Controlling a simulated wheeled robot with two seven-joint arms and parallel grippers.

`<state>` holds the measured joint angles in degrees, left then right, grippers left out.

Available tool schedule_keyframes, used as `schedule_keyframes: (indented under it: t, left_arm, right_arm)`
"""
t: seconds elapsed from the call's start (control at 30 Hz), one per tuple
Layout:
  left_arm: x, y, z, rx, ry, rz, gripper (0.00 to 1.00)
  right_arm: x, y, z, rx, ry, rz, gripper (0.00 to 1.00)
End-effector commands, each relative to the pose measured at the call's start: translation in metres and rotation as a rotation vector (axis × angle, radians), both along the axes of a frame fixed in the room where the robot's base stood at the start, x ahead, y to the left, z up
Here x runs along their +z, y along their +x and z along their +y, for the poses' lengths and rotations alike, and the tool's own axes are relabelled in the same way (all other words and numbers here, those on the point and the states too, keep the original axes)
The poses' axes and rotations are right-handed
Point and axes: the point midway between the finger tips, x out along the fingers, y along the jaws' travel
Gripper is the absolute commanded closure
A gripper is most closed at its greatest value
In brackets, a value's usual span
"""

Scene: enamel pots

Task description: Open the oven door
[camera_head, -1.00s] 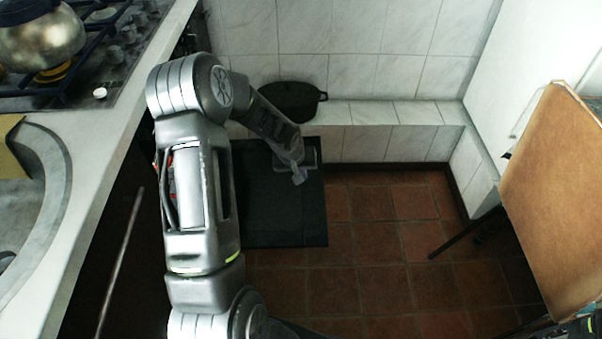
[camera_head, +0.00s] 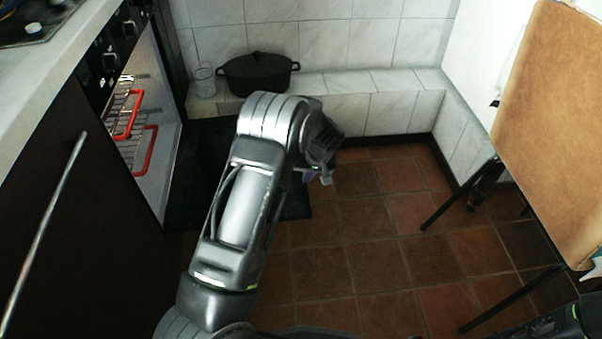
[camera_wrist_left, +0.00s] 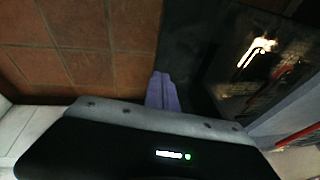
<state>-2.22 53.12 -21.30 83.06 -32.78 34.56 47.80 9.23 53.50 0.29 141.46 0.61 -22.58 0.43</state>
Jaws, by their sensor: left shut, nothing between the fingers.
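The oven (camera_head: 150,90) is at the left in the head view, its lit inside showing racks with red front bars (camera_head: 146,152). Its door (camera_head: 285,207) appears lowered, a dark flat panel low above the tiled floor; my left arm hides part of it. In the left wrist view the door's dark glossy surface (camera_wrist_left: 225,75) reflects a bright light. My left gripper (camera_head: 322,176) is just beyond the door's right edge, fingers pointing down. Its pale purple fingers (camera_wrist_left: 162,92) are together and empty in the wrist view. My right gripper is out of view.
A black lidded pot (camera_head: 258,73) and a clear glass (camera_head: 203,80) stand on the tiled ledge. A brown board or chair (camera_head: 550,130) with thin black legs is at the right. The worktop (camera_head: 50,55) is upper left. Floor tiles (camera_head: 385,255) between are clear.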

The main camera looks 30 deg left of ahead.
Motion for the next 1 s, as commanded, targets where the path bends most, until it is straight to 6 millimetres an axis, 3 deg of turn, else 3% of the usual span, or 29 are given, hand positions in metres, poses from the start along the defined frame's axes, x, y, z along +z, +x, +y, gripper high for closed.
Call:
schedule_keyframes:
  t: [0.37, 0.53, 0.77, 1.0]
  left_arm:
    - [-0.002, 0.001, -0.001, -0.001, -0.002, -0.001, 1.0]
    - [0.006, 0.001, 0.001, 0.0, -0.001, -0.002, 1.0]
    - [0.044, 0.002, 0.01, 0.002, -0.001, -0.004, 1.0]
    - [0.092, -0.001, -0.012, -0.003, -0.001, -0.004, 1.0]
  right_arm:
    - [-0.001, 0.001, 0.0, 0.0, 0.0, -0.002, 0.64]
    - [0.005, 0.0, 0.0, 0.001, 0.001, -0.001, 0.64]
    - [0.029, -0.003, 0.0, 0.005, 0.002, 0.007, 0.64]
    - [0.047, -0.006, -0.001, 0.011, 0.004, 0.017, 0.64]
